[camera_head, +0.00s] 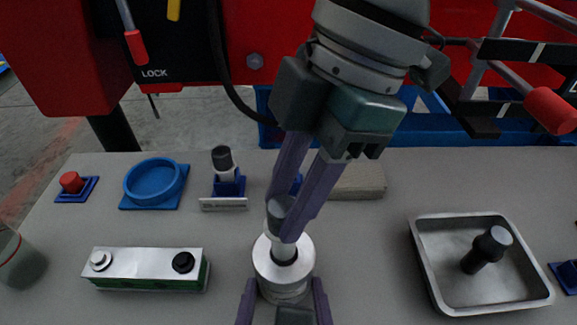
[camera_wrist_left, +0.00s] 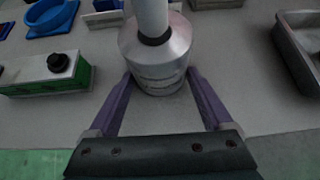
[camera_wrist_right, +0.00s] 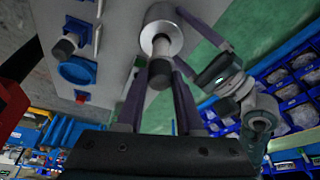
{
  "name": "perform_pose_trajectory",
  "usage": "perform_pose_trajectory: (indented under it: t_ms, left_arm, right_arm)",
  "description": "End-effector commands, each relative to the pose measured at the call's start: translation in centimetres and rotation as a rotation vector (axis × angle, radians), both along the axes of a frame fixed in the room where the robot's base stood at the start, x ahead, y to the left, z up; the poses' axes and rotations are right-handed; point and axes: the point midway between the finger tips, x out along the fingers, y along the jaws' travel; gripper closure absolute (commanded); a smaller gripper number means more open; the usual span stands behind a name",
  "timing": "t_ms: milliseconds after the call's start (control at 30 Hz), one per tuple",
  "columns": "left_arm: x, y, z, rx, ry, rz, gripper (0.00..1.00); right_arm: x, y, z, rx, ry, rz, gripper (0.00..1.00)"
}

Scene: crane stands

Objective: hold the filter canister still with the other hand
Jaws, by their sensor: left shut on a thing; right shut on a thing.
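The filter canister (camera_head: 284,262) is a silver metal cylinder with a dark ring on its top, standing upright on the grey table. It also shows in the left wrist view (camera_wrist_left: 157,62) and the right wrist view (camera_wrist_right: 161,29). My left gripper (camera_head: 284,292) is shut on the canister's body from the front, one purple finger on each side. A white rod with a dark grey head (camera_head: 281,213) rises from the canister's top. My right gripper (camera_head: 285,217) comes from above and is shut on that rod's dark head. The rod's lower end is at the dark ring.
A metal tray (camera_head: 424,262) holding a black-knobbed piece (camera_head: 487,250) stands at right. A green block with a silver top (camera_head: 140,262) is at left. Behind are a blue round holder (camera_head: 155,183), a small blue stand (camera_head: 229,187) and a beige block (camera_head: 358,181).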

Motion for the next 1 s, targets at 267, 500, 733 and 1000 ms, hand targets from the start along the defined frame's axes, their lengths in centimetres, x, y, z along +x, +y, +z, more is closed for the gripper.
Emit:
perform_pose_trajectory:
  t_ms: [267, 500, 733, 1000]
  left_arm:
    - [0.0, 0.0, 0.0, 0.000, 0.000, 0.000, 0.92]
    - [0.0, 0.0, 0.0, 0.000, 0.000, 0.000, 0.92]
    - [0.0, 0.0, 0.0, 0.000, 0.000, 0.000, 0.92]
    - [0.0, 0.0, 0.0, 0.000, 0.000, 0.000, 0.92]
  right_arm:
    - [0.0, 0.0, -0.6, 0.001, 0.000, 0.000, 1.00]
    - [0.0, 0.0, -1.2, 0.001, 0.000, 0.000, 1.00]
    - [0.0, 0.0, -1.7, 0.000, 0.000, 0.000, 1.00]
    - [0.0, 0.0, -2.2, 0.001, 0.000, 0.000, 1.00]
